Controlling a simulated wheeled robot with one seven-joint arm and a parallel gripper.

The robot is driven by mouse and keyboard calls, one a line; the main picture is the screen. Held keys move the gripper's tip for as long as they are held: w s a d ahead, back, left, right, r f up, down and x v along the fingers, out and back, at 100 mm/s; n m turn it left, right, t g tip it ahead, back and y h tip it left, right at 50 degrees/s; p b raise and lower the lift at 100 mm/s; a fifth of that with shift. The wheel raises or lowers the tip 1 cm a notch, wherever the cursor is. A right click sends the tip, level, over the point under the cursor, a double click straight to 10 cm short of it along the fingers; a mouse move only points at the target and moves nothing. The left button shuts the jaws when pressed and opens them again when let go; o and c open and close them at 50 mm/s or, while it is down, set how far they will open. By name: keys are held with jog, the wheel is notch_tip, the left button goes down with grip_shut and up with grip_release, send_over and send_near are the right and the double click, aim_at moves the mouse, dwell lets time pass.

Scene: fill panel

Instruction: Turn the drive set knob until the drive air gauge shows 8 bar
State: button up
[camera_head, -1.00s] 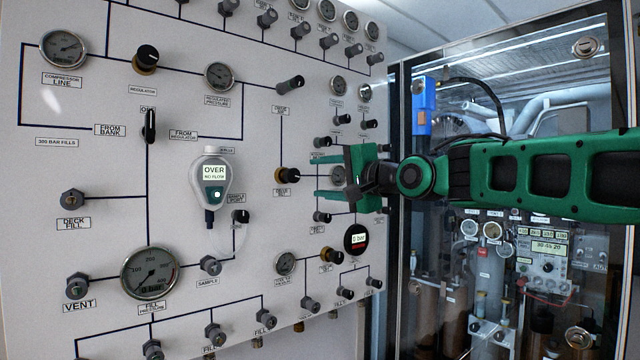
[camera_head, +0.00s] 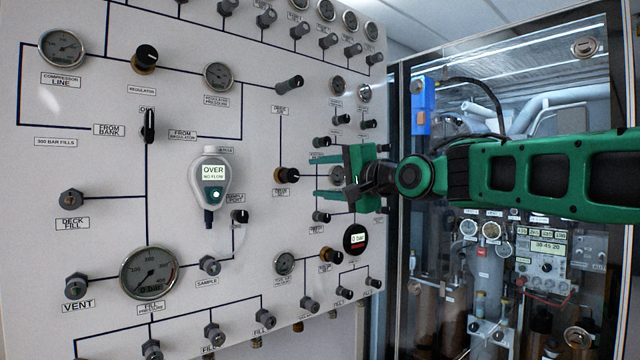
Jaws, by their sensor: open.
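The knob that seems to be the drive set knob (camera_head: 289,175) is black with a brass-coloured collar on the white panel; its small label below is hard to read. My gripper (camera_head: 317,177) has green fingers, spread apart and pointing left. Nothing is between them but the panel behind. The fingertips are a little right of the knob, apart from it in the picture. A small round gauge (camera_head: 337,176) shows partly between the fingers, mostly hidden by my gripper. I cannot tell whether it is the drive air gauge, and its reading is not legible.
Several other knobs and gauges stick out around it, including a knob (camera_head: 321,217) just below the lower finger and a round display (camera_head: 355,239) reading 0 bar. A grey handheld meter (camera_head: 209,180) reading OVER hangs to the left. A glass-fronted cabinet (camera_head: 585,100) stands at right.

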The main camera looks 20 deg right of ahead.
aim_at(294, 175)
dwell(0.8)
jog(key=w+a+n, duration=0.1)
jog(key=w+n, duration=0.2)
jog(key=n, duration=0.2)
jog(key=w+a+n, duration=0.1)
jog(key=w+n, duration=0.2)
jog(key=n, duration=0.2)
jog(key=w+a+n, duration=0.1)
jog(key=w+n, duration=0.3)
jog(key=n, duration=0.2)
jog(key=shift+a+r, duration=0.15)
jog(key=shift+r, duration=0.15)
jog(key=c, duration=1)
